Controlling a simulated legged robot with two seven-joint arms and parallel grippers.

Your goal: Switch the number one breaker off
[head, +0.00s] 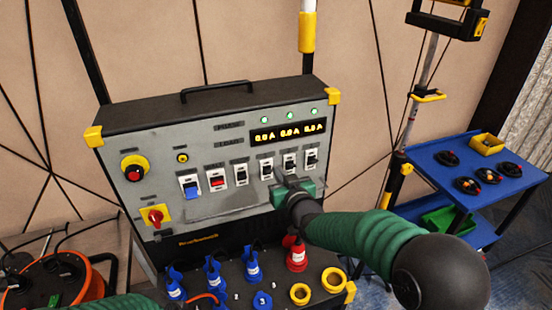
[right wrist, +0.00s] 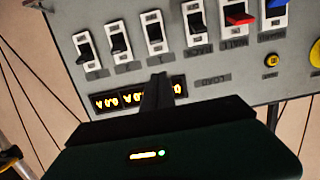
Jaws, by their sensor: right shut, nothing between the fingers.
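A row of breakers runs across the grey panel (head: 222,205). From the left in the head view are a blue switch (head: 191,187), a red switch (head: 217,180) and several black ones, such as the third switch (head: 241,173) and the far right one (head: 311,158). The right wrist view shows the row upside down, with a black switch (right wrist: 153,31) above my fingertips. Which label reads one is too small to tell. My right gripper (head: 284,180) is shut and empty, just below the right-hand black breakers. In the right wrist view its fingers (right wrist: 157,82) overlap the amber display. My left gripper is out of view.
The panel box has an amber display (head: 287,132), a red emergency button (head: 134,168) and a red rotary switch (head: 155,216). Blue, red and yellow sockets stand below it. A blue cart (head: 455,200) stands at the right, an orange cable reel (head: 95,275) at lower left.

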